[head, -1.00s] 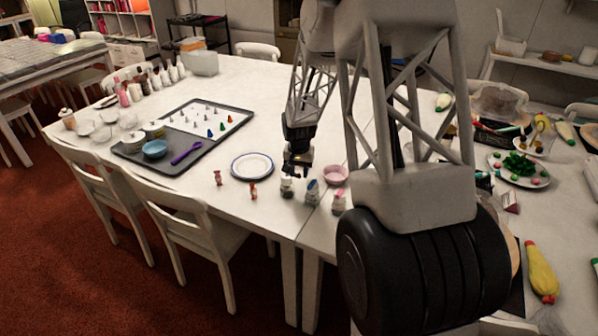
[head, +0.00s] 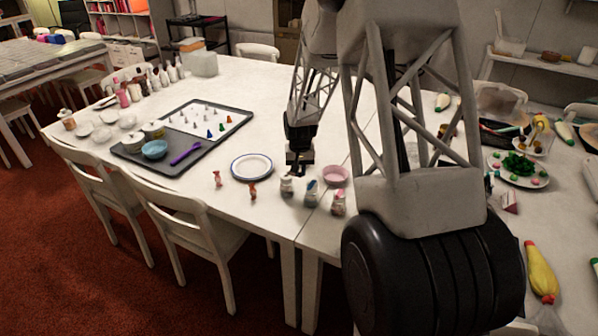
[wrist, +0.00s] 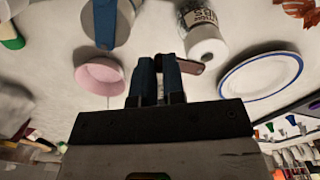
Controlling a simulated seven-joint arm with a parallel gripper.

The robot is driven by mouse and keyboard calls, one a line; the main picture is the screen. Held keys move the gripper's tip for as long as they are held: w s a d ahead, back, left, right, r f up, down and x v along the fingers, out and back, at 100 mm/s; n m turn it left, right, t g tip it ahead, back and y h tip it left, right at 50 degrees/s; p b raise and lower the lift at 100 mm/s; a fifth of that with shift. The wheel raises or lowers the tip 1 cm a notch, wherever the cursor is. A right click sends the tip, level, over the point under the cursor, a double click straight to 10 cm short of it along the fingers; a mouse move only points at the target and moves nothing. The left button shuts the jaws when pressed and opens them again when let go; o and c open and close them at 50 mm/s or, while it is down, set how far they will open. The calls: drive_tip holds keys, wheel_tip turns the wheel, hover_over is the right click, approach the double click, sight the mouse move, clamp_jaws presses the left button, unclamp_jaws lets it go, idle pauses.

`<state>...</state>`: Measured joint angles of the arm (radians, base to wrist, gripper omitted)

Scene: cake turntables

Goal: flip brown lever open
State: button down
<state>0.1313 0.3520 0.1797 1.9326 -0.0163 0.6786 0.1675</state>
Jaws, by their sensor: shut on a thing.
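A small jar with a printed label and a white lid (wrist: 208,45) is at the upper right of the wrist view. It also stands near the table's front edge in the head view (head: 287,187). A short brown lever (wrist: 190,68) shows beside the lid in the wrist view, its near end at my fingertips. My gripper (wrist: 158,64) has its two blue fingers close together, shut on the lever; the exact contact is partly hidden. In the head view my gripper (head: 299,170) is just behind the jar.
A jar with a blue top (head: 312,192) and another with a pink top (head: 338,203) stand to the right. A pink bowl (head: 335,175) is close by. Bare table is behind my gripper.

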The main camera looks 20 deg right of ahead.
drive_tip(key=shift+w+d+n, duration=0.1)
drive_tip(key=shift+w+n, duration=0.05)
drive_tip(key=shift+n, duration=0.25)
drive_tip(key=c, duration=1.2)
unclamp_jaws()
drive_tip(key=shift+r, duration=3.9)
